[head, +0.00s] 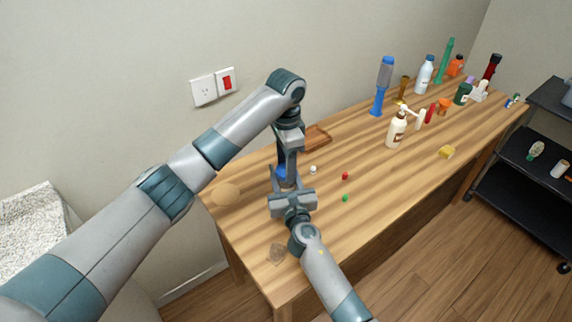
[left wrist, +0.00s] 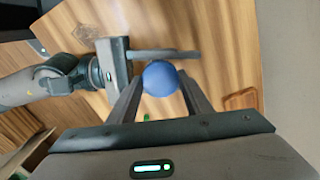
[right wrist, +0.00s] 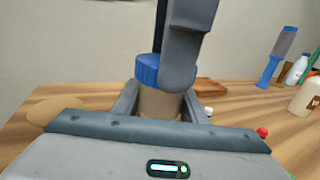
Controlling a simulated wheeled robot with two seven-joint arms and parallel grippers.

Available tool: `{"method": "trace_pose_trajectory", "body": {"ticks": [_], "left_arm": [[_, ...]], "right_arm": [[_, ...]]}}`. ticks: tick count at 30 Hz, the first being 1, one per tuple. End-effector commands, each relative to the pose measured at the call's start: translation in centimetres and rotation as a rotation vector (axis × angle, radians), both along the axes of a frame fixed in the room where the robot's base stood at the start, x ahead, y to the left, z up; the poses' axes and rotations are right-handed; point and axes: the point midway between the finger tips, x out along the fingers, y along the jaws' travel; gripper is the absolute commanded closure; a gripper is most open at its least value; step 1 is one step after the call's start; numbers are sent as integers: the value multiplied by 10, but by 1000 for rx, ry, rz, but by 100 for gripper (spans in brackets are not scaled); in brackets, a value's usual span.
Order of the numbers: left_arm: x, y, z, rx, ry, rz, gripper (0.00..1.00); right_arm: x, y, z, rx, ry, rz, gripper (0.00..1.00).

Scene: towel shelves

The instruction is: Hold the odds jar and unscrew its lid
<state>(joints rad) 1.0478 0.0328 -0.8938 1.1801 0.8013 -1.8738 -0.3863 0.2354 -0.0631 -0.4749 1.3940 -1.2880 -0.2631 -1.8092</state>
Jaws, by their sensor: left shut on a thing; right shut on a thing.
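The odds jar stands on the table, mostly hidden by my arms in the head view, where a bit of blue (head: 281,173) shows. In the right wrist view it has a ribbed blue lid (right wrist: 149,69) on a brownish body (right wrist: 160,103). My left gripper (head: 286,172) points down from above, shut on the lid; the round blue lid top (left wrist: 160,78) shows between its fingers in the left wrist view. My right gripper (head: 290,192) comes in from the front, shut on the jar body (right wrist: 158,112). The lid sits on the body.
Small white (head: 313,169), red (head: 345,176) and green (head: 345,198) bits lie right of the jar. A wooden tray (head: 318,137) is behind, a round tan disc (head: 226,194) left. A pump bottle (head: 396,130) and several bottles stand farther right. The table's front right is mostly clear.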

Motion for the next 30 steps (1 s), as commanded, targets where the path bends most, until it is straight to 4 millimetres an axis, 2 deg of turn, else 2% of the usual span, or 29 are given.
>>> {"method": "trace_pose_trajectory", "body": {"ticks": [12, 25, 30], "left_arm": [[-3, -1, -2, 2, 10, 423, 86], [-3, -1, -2, 2, 10, 467, 86], [-4, -2, -3, 2, 11, 596, 86]], "right_arm": [[2, -3, 0, 0, 0, -5, 84], [2, -3, 1, 0, -1, -5, 84], [2, -3, 1, 0, -1, -5, 84]]}}
